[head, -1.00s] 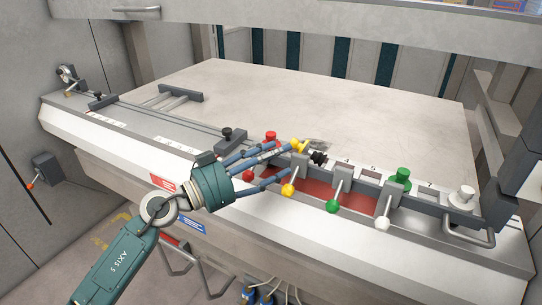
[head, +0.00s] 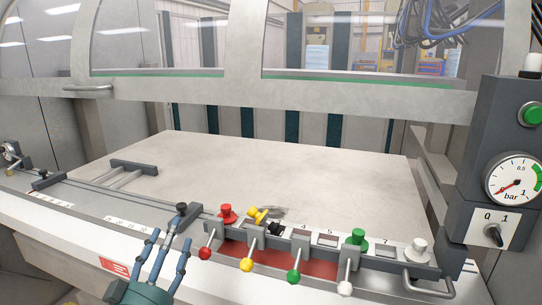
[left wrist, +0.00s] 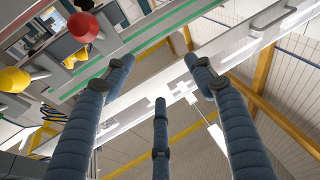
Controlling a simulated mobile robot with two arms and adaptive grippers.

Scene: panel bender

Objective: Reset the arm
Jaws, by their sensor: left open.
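My left gripper (head: 170,238) is at the lower left of the head view, in front of the machine's front edge. Its three blue fingers are spread, with nothing between them. In the left wrist view the open fingers (left wrist: 160,95) point up toward the roof, with a red ball (left wrist: 83,27) and a yellow ball (left wrist: 14,79) to their left. On the front rail a yellow knob (head: 257,215) lies tilted, with a black piece (head: 274,224) beside it. A red knob (head: 226,212), a green knob (head: 357,238) and a white knob (head: 418,248) stand upright. My right gripper is out of view.
Levers with red (head: 205,253), yellow (head: 247,264), green (head: 294,276) and white (head: 345,288) balls project from the front, right of my gripper. A bare bed (head: 260,165) lies behind. A gauge panel (head: 500,170) stands at right.

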